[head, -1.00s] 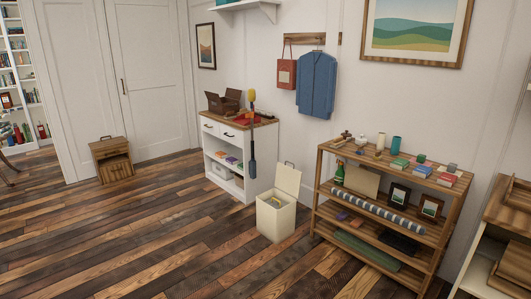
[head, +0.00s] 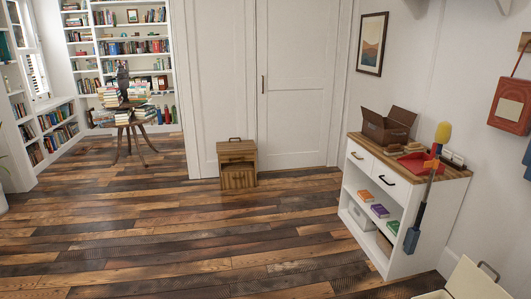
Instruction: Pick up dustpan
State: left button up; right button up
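I cannot make out a dustpan for certain. A flat red thing (head: 418,164) lies on the wooden top of the white cabinet (head: 398,230) at right; its shape is partly hidden and I cannot tell what it is. A long tool (head: 428,190) with a yellow head and a dark grey lower end is upright at the cabinet's front right and partly covers the red thing. Neither of my grippers is in view.
An open brown box (head: 388,127) stands on the cabinet. A wooden box (head: 237,165) stands before the closed white door. A pale lidded bin (head: 470,283) is cut off at lower right. A round table (head: 128,121) holds books. The plank floor (head: 180,235) is clear in the middle.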

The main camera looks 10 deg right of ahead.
aim_at(414, 162)
jog(key=i+z, duration=0.15)
jog(key=i, duration=0.3)
jog(key=i+z, duration=0.2)
jog(key=i, duration=0.3)
jog(key=i+j+z, duration=0.15)
jog(key=i, duration=0.3)
jog(key=i+j+z, duration=0.15)
jog(key=i, duration=0.3)
jog(key=i+l+z, duration=0.25)
jog(key=i+z, duration=0.15)
jog(key=i, duration=0.2)
jog(key=i+z, duration=0.4)
jog(key=i, duration=0.2)
jog(key=i+j+z, duration=0.15)
jog(key=i+z, duration=0.25)
jog(key=i, duration=0.2)
jog(key=i+j+z, duration=0.4)
jog(key=i, duration=0.2)
jog(key=l, duration=0.05)
